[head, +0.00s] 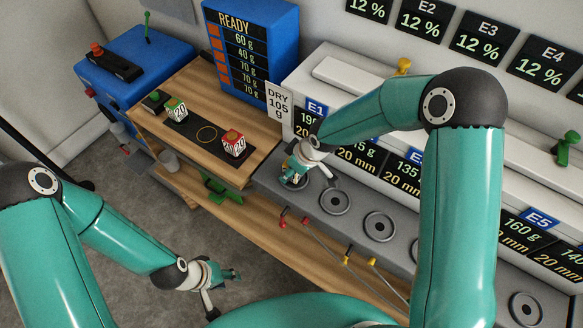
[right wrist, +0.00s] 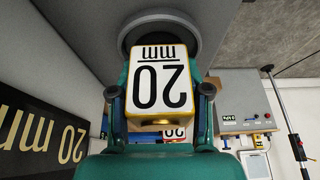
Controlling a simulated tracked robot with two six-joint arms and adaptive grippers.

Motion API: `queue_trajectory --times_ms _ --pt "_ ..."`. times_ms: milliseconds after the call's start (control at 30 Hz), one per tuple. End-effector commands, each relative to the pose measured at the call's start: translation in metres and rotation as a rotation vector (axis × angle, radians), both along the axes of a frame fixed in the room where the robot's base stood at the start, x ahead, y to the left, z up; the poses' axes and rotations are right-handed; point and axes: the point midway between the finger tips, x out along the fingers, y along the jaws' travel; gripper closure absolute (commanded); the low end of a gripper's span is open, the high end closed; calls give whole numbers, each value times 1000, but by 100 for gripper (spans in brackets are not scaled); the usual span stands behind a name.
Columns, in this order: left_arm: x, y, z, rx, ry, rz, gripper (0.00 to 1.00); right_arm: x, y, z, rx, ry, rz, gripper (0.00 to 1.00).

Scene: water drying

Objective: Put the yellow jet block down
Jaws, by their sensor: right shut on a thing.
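The yellow jet block (right wrist: 160,85) is a white block with yellow edges and "20 mm" on its face, seen upside down in the right wrist view. My right gripper (head: 297,170) is shut on it, with a finger at each side. The block is mostly hidden by the gripper in the head view, at the left end of the grey bench below the E1 sign. In the right wrist view a round grey ring (right wrist: 150,18) lies right behind the block; I cannot tell whether they touch. My left gripper (head: 222,288) is open and empty, low over the floor.
On the wooden table a dark mat (head: 190,131) bears a green-topped block (head: 176,110), a red-topped block (head: 234,144) and an empty yellow ring outline (head: 207,134). Round seats (head: 335,201) line the grey bench. A blue READY board (head: 250,45) stands behind.

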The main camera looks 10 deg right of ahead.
Motion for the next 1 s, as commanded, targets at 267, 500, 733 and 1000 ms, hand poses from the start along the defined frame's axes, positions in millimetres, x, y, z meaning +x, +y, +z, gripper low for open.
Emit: queue_trajectory --times_ms 267,500,733,1000 --pt "0 0 -2 0 0 0 60 1 0 -1 0 -1 0 93" --pt "0 0 -2 0 0 0 60 0 0 -1 -1 -1 0 28" --pt "0 0 -2 0 0 0 60 0 0 -1 0 0 0 28" --pt "0 0 0 0 0 0 60 -2 -2 9 -1 -2 0 28"
